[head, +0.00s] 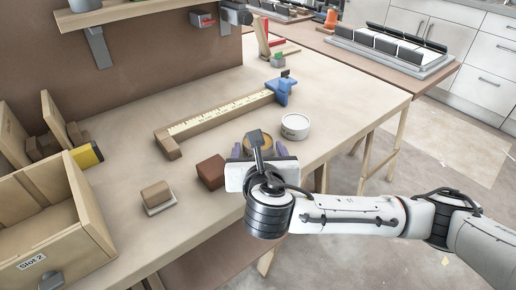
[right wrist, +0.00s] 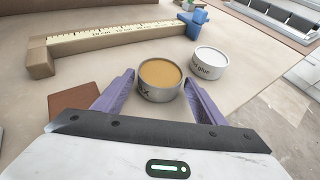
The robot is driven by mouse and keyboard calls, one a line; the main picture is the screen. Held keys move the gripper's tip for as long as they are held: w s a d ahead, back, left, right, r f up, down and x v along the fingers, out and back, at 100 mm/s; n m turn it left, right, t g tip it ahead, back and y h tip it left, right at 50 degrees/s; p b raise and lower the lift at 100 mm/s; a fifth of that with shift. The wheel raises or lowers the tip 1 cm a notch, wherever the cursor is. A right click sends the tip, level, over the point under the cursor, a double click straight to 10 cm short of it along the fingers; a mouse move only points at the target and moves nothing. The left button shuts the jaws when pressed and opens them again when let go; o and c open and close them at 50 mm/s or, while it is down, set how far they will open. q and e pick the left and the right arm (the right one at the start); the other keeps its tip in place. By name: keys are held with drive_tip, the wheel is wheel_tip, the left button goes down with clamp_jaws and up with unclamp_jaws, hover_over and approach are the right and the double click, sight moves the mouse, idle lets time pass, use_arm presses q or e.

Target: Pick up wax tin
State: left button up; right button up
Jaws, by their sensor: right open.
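The wax tin (right wrist: 158,82) is a round grey tin with an amber top and part of a label ending in "X". In the right wrist view it stands upright on the table between the two purple fingers of my open right gripper (right wrist: 160,96). In the head view the tin (head: 258,138) is partly hidden behind my right gripper (head: 262,150). A white tin (right wrist: 207,62) labelled as glue stands just right of the wax tin; it also shows in the head view (head: 295,126). My left gripper is not in view.
A wooden ruler jig (head: 220,112) with a blue end piece (head: 282,89) lies behind the tins. A red-brown block (head: 211,172) sits left of my right gripper. A wooden box marked Slot 2 (head: 40,256) and a small block (head: 157,194) are further left. The table's front edge is close.

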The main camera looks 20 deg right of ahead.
drive_tip(key=shift+x, duration=0.75)
drive_tip(key=shift+r, duration=0.1)
drive_tip(key=c, duration=0.9)
